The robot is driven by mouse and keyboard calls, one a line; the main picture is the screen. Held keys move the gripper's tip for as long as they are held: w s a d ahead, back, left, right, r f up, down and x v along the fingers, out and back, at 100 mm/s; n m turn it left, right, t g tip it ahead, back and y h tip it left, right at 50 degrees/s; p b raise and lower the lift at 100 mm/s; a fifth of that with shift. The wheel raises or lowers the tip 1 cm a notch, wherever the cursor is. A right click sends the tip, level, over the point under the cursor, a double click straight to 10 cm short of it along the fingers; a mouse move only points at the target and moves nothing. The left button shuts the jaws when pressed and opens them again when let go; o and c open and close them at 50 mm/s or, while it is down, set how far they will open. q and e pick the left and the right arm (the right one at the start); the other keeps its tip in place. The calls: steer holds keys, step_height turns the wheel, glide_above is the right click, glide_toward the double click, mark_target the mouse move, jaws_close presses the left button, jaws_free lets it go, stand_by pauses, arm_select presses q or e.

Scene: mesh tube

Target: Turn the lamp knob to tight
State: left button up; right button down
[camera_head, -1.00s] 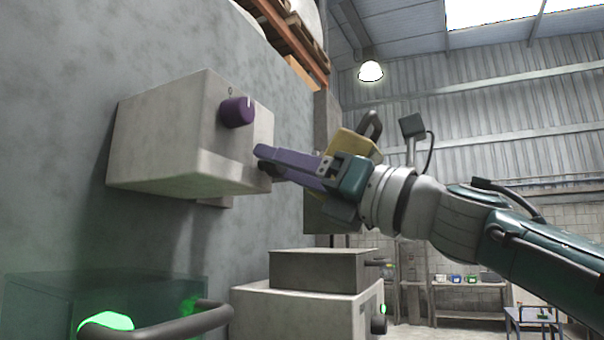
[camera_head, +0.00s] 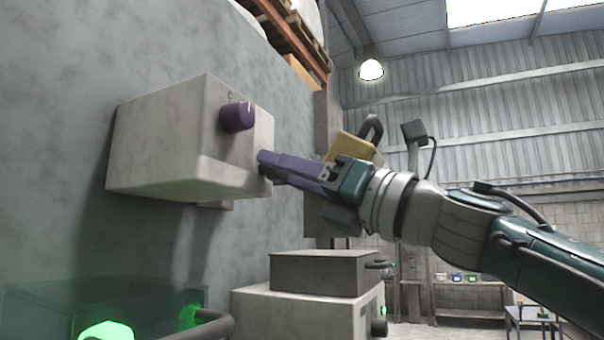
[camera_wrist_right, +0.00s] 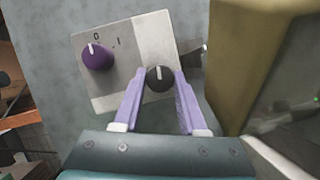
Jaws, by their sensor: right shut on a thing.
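A pale box (camera_head: 165,135) on the wall carries a purple knob (camera_head: 237,117) with a white mark. In the wrist view the purple knob (camera_wrist_right: 97,56) is beside the "0" and "I" marks. A black knob (camera_wrist_right: 159,76) with a white pointer line is on the same box, to the right. Its pointer is nearly upright in that view. My right gripper (camera_head: 265,164) has purple fingers and is shut on the black knob; the fingers (camera_wrist_right: 158,86) sit on either side of it. In the head view they mostly hide that knob. My left gripper is not in view.
A yellowish box (camera_head: 350,147) with a dark handle is on the wall just behind my right gripper. A grey box (camera_head: 325,272) stands below on a pale one (camera_head: 260,310). A dark handle (camera_head: 205,325) with green glow is at lower left.

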steer(key=shift+s+r+m+t+h+p, duration=0.1)
steer(key=shift+m+t+h+p, duration=0.35)
steer(key=shift+m+p, duration=1.15)
steer(key=shift+r+m+t+h+p, duration=0.1)
steer(key=shift+m+t+h+p, duration=0.35)
steer(key=shift+m+p, duration=1.05)
steer(key=shift+s+m+t+h+p, duration=0.15)
steer(key=shift+m+h+p, duration=0.55)
steer(key=shift+m+p, duration=0.9)
steer(key=shift+w+n+p, duration=0.1)
steer(key=shift+n+p, duration=0.25)
steer(key=shift+n, duration=0.05)
steer(key=c, duration=0.8)
jaws_free()
steer(key=shift+o, duration=0.2)
steer(key=shift+f, duration=0.15)
steer(key=b+v, duration=0.3)
steer(key=v, duration=0.7)
steer(key=shift+b, duration=0.4)
